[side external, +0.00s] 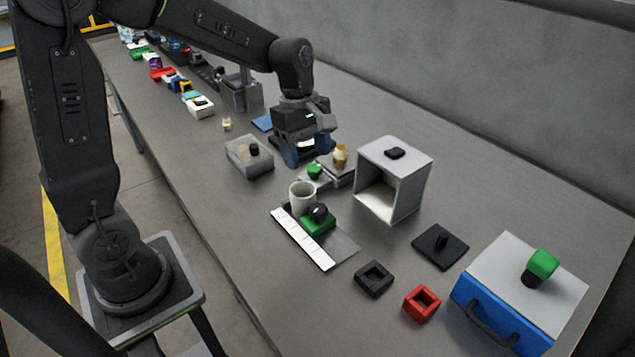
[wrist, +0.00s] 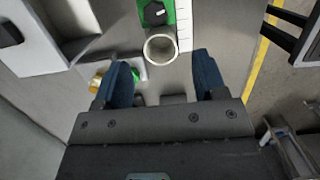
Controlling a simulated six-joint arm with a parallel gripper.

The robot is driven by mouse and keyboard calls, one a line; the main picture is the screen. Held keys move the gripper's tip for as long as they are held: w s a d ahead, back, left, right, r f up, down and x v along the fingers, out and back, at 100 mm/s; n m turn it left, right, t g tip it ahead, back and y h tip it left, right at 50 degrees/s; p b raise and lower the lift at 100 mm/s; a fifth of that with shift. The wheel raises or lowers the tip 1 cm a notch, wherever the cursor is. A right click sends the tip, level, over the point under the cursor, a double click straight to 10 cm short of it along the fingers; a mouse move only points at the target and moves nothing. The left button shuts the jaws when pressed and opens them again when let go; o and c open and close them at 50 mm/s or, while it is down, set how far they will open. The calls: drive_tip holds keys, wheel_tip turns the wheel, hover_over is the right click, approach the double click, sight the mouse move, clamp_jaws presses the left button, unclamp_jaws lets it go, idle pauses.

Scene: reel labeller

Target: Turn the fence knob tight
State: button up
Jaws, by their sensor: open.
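The fence looks to be a green block (side external: 318,226) beside a white marked strip (side external: 303,239), with a dark round knob (side external: 318,211) on top. In the wrist view the knob (wrist: 155,13) is at the top edge, on the green block (wrist: 170,14). A pale hollow cylinder (side external: 302,196) stands right beside the block; it also shows in the wrist view (wrist: 160,48), between the knob and my fingers. My gripper (side external: 305,158) is open and empty, with blue fingers pointing down. It is behind the cylinder and apart from the knob. The wrist view shows a gap between the fingers (wrist: 163,78).
A grey open-fronted box (side external: 413,165) stands right of my gripper. A small green knob (side external: 315,171) and an amber-topped item (side external: 340,153) are close by my fingers. A grey block (side external: 249,160) is left. A blue box (side external: 490,317) with a green knob (side external: 543,263) stands front right.

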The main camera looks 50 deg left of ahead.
sight(318, 208)
drive_tip(key=f+n, duration=0.1)
drive_tip(key=f, duration=0.3)
drive_tip(key=d+f+n+h, duration=0.1)
drive_tip(key=f, duration=0.3)
drive_tip(key=d+f+t+h, duration=0.1)
drive_tip(key=f, duration=0.4)
drive_tip(key=shift+w+d+n, duration=0.15)
drive_tip(key=shift+w+n, duration=0.25)
drive_tip(key=shift+c, duration=0.3)
drive_tip(key=c, duration=0.9)
drive_tip(key=shift+o, duration=0.2)
drive_tip(key=shift+m+g, duration=0.5)
drive_tip(key=shift+m, duration=1.1)
drive_tip(key=o, duration=0.9)
drive_tip(key=shift+r, duration=0.1)
